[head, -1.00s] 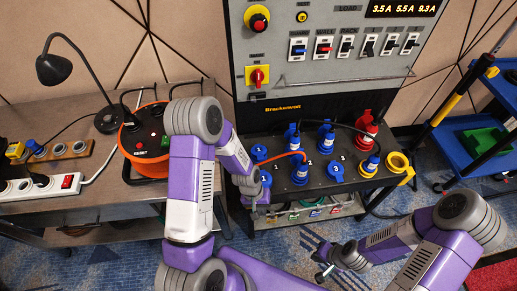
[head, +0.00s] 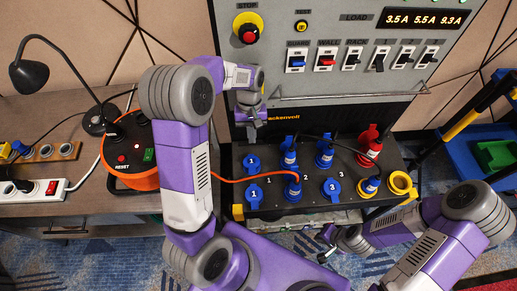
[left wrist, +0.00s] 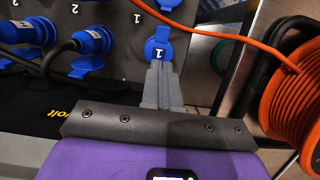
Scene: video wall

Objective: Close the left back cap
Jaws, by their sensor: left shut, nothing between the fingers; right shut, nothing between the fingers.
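The left back cap (head: 252,165) is a blue round lid with a white 1, at the back left of the dark socket panel (head: 315,208). It looks close to flat; I cannot tell whether it is fully down. In the left wrist view the cap (left wrist: 154,49) lies just beyond the fingertips. My left gripper (head: 249,117) is shut and empty, behind the cap near the cabinet face. In the left wrist view its fingers (left wrist: 160,68) overlap the cap's near edge; contact is unclear. My right gripper (head: 326,257) is shut and empty, low in front of the panel.
Front cap 1 (head: 254,197) and cap 3 (head: 331,189) are blue. A blue plug (head: 292,187) with an orange cable stands between them. More blue plugs (head: 325,155) and a red plug (head: 370,145) stand behind. An orange cable reel (head: 134,153) is at the left.

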